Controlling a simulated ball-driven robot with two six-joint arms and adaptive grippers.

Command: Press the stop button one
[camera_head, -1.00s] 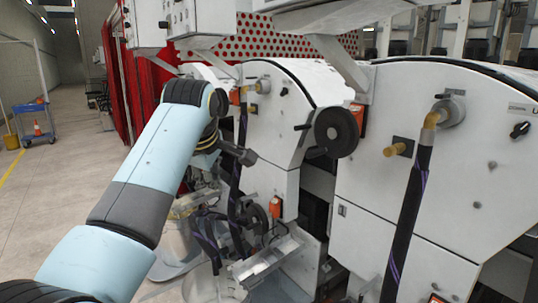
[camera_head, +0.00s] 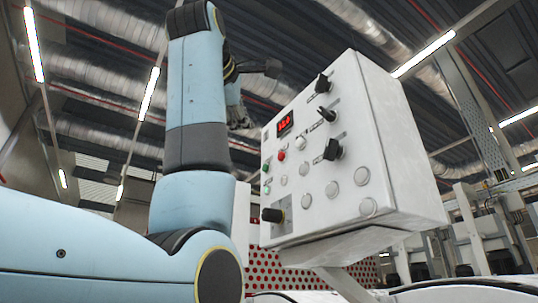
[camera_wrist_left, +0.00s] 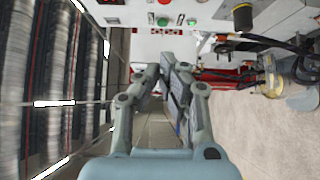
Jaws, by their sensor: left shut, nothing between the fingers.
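A white control box (camera_head: 385,135) fills the right middle of the head view, with knobs, pale buttons and a red lit display (camera_head: 285,124). A red button (camera_head: 281,155) sits on its face, with a green button (camera_head: 266,168) to its lower left. My left gripper (camera_head: 240,117) is beside the box's left edge, partly hidden by my wrist. The left wrist view shows it shut and empty (camera_wrist_left: 168,72), apart from the buttons. My right gripper is out of view.
A support arm (camera_head: 345,285) holds the box from below. A red dotted panel (camera_head: 265,272) is behind. Open space lies left of the box under the ceiling.

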